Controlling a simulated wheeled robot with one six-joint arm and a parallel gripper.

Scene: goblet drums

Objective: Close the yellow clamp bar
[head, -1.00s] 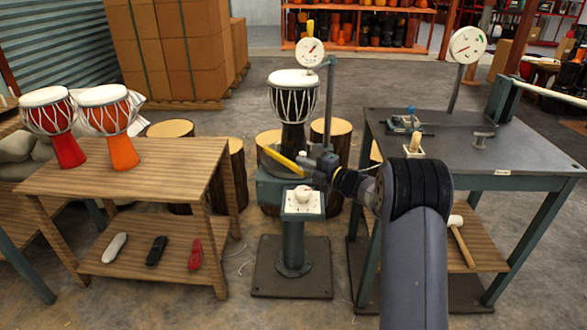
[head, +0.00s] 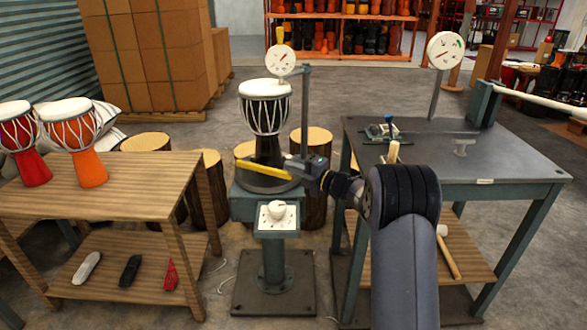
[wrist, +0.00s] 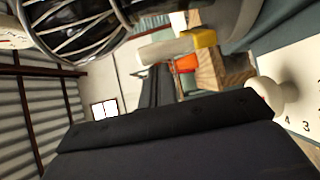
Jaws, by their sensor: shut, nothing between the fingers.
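The yellow clamp bar (head: 264,171) lies across the front of the black goblet drum's (head: 266,110) foot, on the teal stand (head: 250,205). Its right end is close to my gripper (head: 306,170). My gripper is shut and empty, just right of the bar; I cannot tell whether they touch. In the wrist view, black gripper parts (wrist: 180,140) fill the lower middle, with a small yellow piece (wrist: 204,38) beyond them. The drum's roped shell (wrist: 80,22) shows at upper left there.
A white dial panel with a knob (head: 277,214) stands on a post in front of the drum stand. A round gauge (head: 281,60) on a pole (head: 305,110) rises beside the drum. A grey worktable (head: 460,160) is at right, a wooden table (head: 110,185) at left.

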